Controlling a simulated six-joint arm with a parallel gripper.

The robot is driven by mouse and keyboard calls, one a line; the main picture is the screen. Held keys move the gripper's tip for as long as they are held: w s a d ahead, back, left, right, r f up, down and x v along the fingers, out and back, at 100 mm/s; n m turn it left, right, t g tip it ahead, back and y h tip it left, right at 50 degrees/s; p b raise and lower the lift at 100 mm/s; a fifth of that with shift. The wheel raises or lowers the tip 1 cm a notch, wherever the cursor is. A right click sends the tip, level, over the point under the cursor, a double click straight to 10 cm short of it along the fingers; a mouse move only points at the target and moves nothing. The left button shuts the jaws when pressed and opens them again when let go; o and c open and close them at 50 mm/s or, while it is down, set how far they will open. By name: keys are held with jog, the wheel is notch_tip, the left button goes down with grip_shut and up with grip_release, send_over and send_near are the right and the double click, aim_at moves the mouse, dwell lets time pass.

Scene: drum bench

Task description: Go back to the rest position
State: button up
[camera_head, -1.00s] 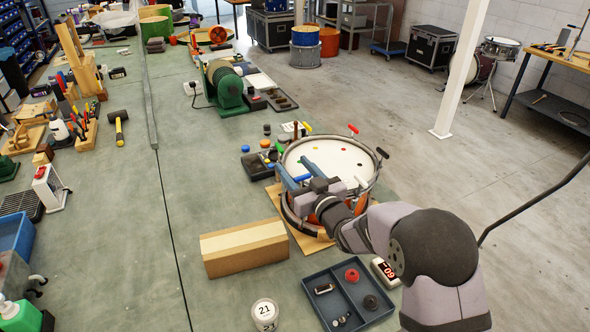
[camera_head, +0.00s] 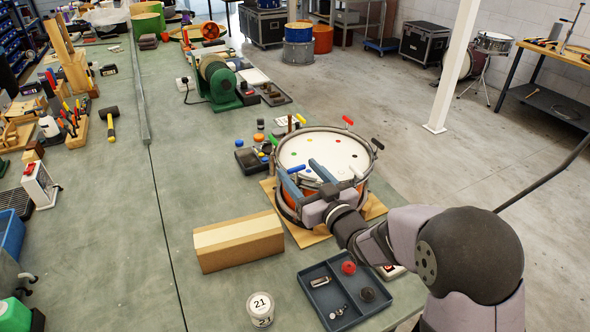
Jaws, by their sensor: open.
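My gripper (camera_head: 297,167) is over the near left part of the drum (camera_head: 335,152), with its two blue fingers spread apart and pointing away from me. Coloured dots mark the head. My gripper and wrist hide part of the near rim. I cannot tell whether the fingers touch the drum.
A wooden block (camera_head: 240,240) lies left of the drum. A blue-grey divided tray (camera_head: 325,290) with small parts is in front, beside a white tub marked 21 (camera_head: 261,309). My arm partly hides a display box (camera_head: 390,271). A green machine (camera_head: 217,82) stands farther back.

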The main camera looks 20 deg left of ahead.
jog(key=shift+s+d, duration=0.4)
jog(key=shift+s+d+r+h+p, duration=0.2)
jog(key=shift+s+d+h+p, duration=0.1)
jog(key=shift+d+h, duration=0.15)
jog(key=s+d+f+m+g+h+p, duration=0.1)
jog(key=s+d+f+m+g+h, duration=0.2)
jog(key=d, duration=0.5)
jog(key=s+d+f+h+p, duration=0.15)
jog(key=d+f+h, duration=0.25)
jog(key=d, duration=0.4)
jog(key=s+d+f+m+g+h, duration=0.2)
jog(key=s+d+f+h, duration=0.15)
jog(key=d, duration=0.45)
jog(key=s+d+f+m+g+h, duration=0.1)
jog(key=s+d+m+g, duration=0.1)
jog(key=s, duration=0.7)
jog(key=s+d+f+m+g+p, duration=0.1)
jog(key=s+d+g, duration=0.4)
jog(key=s, duration=0.5)
jog(key=shift+d+m+h, duration=0.4)
jog(key=shift+d+m, duration=0.2)
jog(key=shift+m, duration=0.1)
